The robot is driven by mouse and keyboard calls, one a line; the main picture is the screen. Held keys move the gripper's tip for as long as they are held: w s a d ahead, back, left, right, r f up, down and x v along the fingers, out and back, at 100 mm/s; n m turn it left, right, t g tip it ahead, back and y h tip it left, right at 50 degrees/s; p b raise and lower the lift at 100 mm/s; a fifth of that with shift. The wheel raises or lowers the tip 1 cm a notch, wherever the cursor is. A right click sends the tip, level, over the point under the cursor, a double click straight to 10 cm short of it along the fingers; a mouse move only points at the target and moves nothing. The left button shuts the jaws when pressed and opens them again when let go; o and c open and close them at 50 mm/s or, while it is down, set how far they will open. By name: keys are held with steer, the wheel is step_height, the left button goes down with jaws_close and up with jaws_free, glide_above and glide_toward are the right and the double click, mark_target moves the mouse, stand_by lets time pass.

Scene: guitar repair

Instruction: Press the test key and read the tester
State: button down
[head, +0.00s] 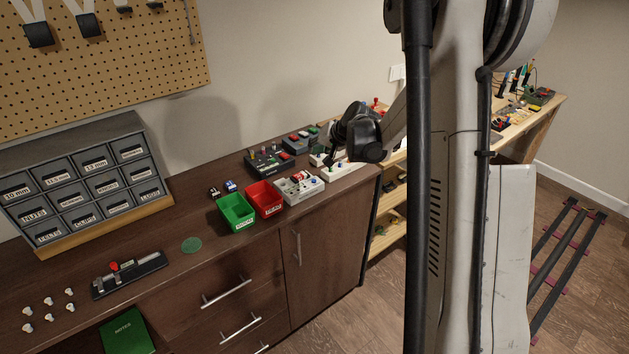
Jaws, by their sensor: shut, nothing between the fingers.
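My gripper (334,156), black, is at the far right end of the dark brown bench, low over a pale device (338,170) with small knobs. Its fingers are small and dark here and look closed. They partly hide what lies behind and under them, and I cannot tell whether they touch anything. A light grey box (297,188) with coloured parts on top stands to the left of my gripper. I cannot tell which of these is the tester, and no key or reading is legible.
Green (237,211) and red (265,199) bins stand left of the grey box. Another dark device (298,141) stands at the back. A drawer cabinet (85,185) and a dark fixture with a red knob (129,274) are left. The bench (205,262) is clear around the green disc (191,245).

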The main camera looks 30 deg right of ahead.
mark_target(315, 180)
steer(key=shift+f, duration=0.15)
step_height(315, 180, down, 7)
steer(key=b, duration=0.4)
steer(key=shift+f, duration=0.2)
steer(key=shift+f+b, duration=0.55)
steer(key=shift+b, duration=0.1)
stand_by(0.9)
steer(key=shift+f+b, duration=0.45)
steer(key=shift+b, duration=0.1)
steer(key=shift+f+b, duration=0.4)
steer(key=shift+b, duration=0.05)
stand_by(0.6)
steer(key=shift+r, duration=0.2)
steer(key=shift+r+p, duration=0.35)
steer(key=shift+r, duration=0.3)
